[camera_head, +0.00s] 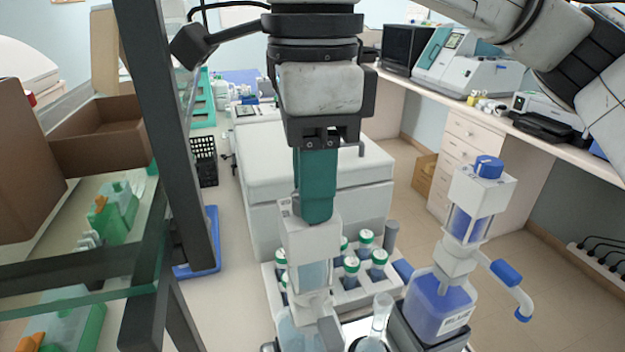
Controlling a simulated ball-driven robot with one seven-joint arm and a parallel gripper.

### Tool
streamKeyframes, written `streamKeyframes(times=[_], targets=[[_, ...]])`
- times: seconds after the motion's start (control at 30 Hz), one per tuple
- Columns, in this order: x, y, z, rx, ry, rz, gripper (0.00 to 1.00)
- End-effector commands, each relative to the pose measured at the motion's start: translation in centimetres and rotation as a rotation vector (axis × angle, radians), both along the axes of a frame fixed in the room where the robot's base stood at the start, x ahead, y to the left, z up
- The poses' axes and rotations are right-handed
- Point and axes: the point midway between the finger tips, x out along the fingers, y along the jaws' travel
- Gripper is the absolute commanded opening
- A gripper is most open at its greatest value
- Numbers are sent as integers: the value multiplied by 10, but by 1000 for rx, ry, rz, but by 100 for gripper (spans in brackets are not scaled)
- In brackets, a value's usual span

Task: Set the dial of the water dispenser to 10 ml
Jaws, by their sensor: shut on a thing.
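The water dispenser (318,240) stands below my gripper at the lower middle, with a white head, a clear barrel and a clear bottle under it. My gripper (317,208) points straight down, its teal fingers at the top of the dispenser's head. It is shut on the dial there, which the fingers hide. The dial's setting and scale cannot be read.
A second dispenser with a blue dial (489,166) and a bottle of blue liquid (437,304) stands close on the right. A white rack (360,292) of green-capped bottles is behind. A glass flask (380,318) stands between the dispensers. A dark-framed shelf (75,258) is at left.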

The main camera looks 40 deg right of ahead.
Motion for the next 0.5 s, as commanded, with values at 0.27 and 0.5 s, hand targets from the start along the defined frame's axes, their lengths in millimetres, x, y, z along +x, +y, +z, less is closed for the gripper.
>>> streamKeyframes(times=[0.27, 0.5], targets=[[1, 0, 0, 1, 0, 109, 1], [1, 0, 0, 1, 0, 139, 1]])
